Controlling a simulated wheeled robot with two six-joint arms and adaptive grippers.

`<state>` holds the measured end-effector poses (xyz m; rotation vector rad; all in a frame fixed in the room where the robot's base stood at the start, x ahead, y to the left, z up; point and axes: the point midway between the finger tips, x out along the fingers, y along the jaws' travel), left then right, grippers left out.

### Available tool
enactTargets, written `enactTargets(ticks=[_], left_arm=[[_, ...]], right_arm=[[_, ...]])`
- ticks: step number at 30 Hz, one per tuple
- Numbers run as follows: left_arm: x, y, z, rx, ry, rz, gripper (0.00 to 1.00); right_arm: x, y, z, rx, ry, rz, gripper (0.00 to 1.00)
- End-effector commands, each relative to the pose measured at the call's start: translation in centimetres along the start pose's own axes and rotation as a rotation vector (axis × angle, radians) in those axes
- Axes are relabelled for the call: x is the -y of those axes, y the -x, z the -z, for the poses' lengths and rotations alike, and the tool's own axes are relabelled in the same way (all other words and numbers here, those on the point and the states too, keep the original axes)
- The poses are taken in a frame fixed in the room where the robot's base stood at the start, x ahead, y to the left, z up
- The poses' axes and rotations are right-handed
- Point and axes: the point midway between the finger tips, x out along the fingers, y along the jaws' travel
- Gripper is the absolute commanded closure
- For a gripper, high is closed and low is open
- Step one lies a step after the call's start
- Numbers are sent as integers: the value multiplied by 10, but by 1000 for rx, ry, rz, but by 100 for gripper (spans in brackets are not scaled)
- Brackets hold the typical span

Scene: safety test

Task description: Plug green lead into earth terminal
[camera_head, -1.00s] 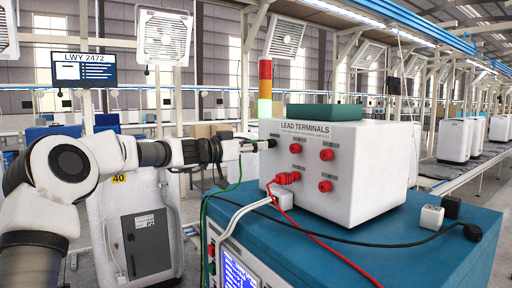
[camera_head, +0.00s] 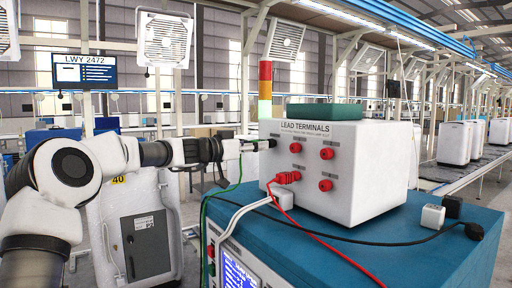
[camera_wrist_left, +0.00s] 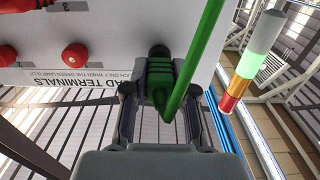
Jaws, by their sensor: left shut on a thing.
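The white box labelled LEAD TERMINALS (camera_head: 345,190) stands on the blue-topped unit. Its black terminal (camera_head: 271,143) is at the upper left of its front face. My left gripper (camera_head: 244,146) is level with this terminal and shut on the green lead's plug (camera_wrist_left: 159,78). In the left wrist view the plug sits between the fingers, lined up with the black terminal (camera_wrist_left: 159,51) and appearing to meet it. How deep it goes is hidden. The green lead (camera_head: 205,205) hangs from the gripper to the unit below. My right gripper is not in view.
Red terminals (camera_head: 326,153) cover the rest of the face. A red plug (camera_head: 287,178) with a red lead is in one. A signal tower (camera_head: 265,85) stands behind.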

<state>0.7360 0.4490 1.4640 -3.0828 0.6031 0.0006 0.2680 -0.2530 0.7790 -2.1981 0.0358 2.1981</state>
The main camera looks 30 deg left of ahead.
Motion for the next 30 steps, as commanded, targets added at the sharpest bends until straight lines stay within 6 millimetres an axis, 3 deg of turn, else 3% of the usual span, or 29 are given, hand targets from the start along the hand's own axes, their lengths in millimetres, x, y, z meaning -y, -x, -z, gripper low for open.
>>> enactTargets(ticks=[14, 15, 17, 26, 30], left_arm=[[0, -10, 0, 0, 0, 1, 100], [0, -10, 0, 0, 0, 0, 64], [0, -10, 0, 0, 0, 0, 45], [0, -9, 0, 0, 1, 0, 45], [1, 3, 1, -2, 4, 1, 45]], right_arm=[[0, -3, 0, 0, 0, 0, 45], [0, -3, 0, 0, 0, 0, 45], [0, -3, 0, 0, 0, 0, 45], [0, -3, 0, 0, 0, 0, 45], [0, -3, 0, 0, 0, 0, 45]])
